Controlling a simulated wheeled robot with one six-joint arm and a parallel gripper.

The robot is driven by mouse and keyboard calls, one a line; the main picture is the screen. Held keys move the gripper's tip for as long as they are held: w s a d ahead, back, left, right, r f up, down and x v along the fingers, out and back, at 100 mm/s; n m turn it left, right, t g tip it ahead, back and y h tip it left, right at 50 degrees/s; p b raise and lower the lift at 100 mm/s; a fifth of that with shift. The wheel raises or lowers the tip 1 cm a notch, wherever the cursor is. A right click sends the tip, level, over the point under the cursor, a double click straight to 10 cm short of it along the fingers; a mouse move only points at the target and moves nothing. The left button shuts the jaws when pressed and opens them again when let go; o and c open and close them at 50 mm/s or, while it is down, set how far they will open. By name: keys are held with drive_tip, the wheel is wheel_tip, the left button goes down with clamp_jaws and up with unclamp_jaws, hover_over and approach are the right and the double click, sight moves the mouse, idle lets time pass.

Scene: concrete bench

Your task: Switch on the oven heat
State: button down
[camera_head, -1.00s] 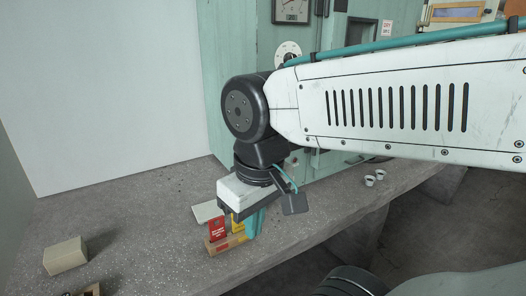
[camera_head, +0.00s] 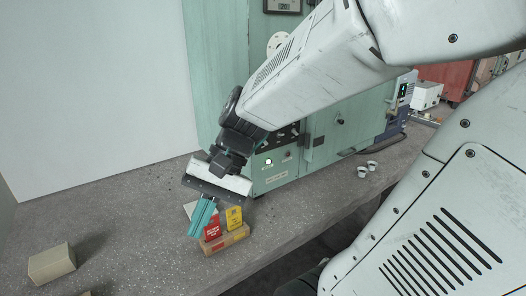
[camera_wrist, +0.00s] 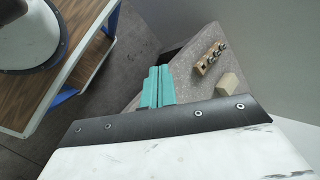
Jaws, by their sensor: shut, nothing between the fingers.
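The oven (camera_head: 350,112) is a pale green cabinet at the back of the bench, partly covered by my arm. My gripper (camera_head: 201,221) has teal fingers, shut and empty, pointing down and to the left of the panel. They overlap the red card in the head view; contact is unclear. The fingers also show in the wrist view (camera_wrist: 156,86).
A red card (camera_head: 212,226) and yellow card (camera_head: 234,218) stand in a wooden holder (camera_head: 226,241) close to my gripper. A beige block (camera_head: 52,263) lies front left. The left bench is mostly clear.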

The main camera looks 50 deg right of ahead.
drive_tip(key=w+d+m+t+y, duration=0.4)
drive_tip(key=w+m, duration=0.2)
drive_tip(key=w, duration=0.2)
drive_tip(key=m+t+h, duration=1.3)
drive_tip(key=m+h, duration=0.3)
drive_tip(key=m, duration=0.9)
approach(264, 145)
drive_tip(key=v, duration=0.4)
drive_tip(key=shift+a+f, duration=0.1)
drive_tip(key=shift+f, duration=0.25)
drive_tip(key=x, duration=0.9)
drive_tip(key=shift+w+r, duration=0.15)
drive_tip(key=shift+w, duration=0.35)
drive_tip(key=shift+r, duration=0.1)
